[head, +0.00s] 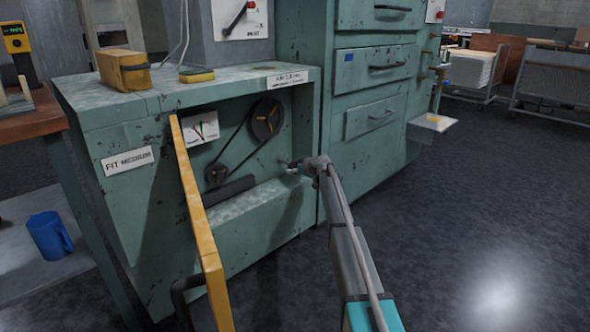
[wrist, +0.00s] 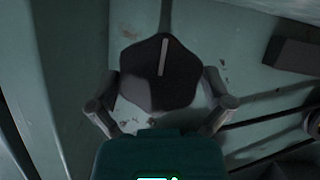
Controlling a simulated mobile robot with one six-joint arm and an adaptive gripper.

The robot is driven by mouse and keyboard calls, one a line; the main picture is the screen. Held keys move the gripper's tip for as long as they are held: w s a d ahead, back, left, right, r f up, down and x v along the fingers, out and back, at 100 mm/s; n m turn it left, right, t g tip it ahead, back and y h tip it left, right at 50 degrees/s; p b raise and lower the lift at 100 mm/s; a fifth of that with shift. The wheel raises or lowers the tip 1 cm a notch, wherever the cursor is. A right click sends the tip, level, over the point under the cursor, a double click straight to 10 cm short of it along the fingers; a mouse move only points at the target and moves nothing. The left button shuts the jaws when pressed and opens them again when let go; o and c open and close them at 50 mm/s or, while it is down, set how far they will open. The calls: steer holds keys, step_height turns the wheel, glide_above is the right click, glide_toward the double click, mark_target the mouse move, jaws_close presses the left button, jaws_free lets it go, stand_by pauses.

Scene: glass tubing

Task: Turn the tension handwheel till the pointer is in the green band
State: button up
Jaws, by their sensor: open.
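In the wrist view a dark, six-sided knob (wrist: 158,78) with a pale line on its face lies between the fingers of my gripper (wrist: 161,76); it appears to be the tension handwheel. The fingers are spread on either side of it, and I cannot tell whether they touch it. In the head view my gripper (head: 293,167) is at the right side of the open machine recess, and it hides the knob. The white gauge (head: 203,128) is at the recess's upper left. Its pointer and coloured bands are too small to read surely.
A yellow panel (head: 197,215) stands open at the recess's left. A belt runs between a large pulley (head: 266,118) and a small pulley (head: 216,174), above a dark bar (head: 229,190). Drawers (head: 374,70) rise behind. The floor at right is clear.

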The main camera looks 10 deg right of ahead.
steer(key=c, duration=0.8)
steer(key=shift+m, duration=0.3)
steer(key=m+g+y, duration=0.1)
steer(key=m+y, duration=0.1)
steer(key=shift+w+m, duration=0.1)
steer(key=shift+m, duration=0.3)
steer(key=shift+d+m+g+y+b, duration=0.1)
steer(key=shift+m+g+y+b, duration=0.45)
steer(key=shift+m+y, duration=0.6)
steer(key=shift+m+h, duration=0.25)
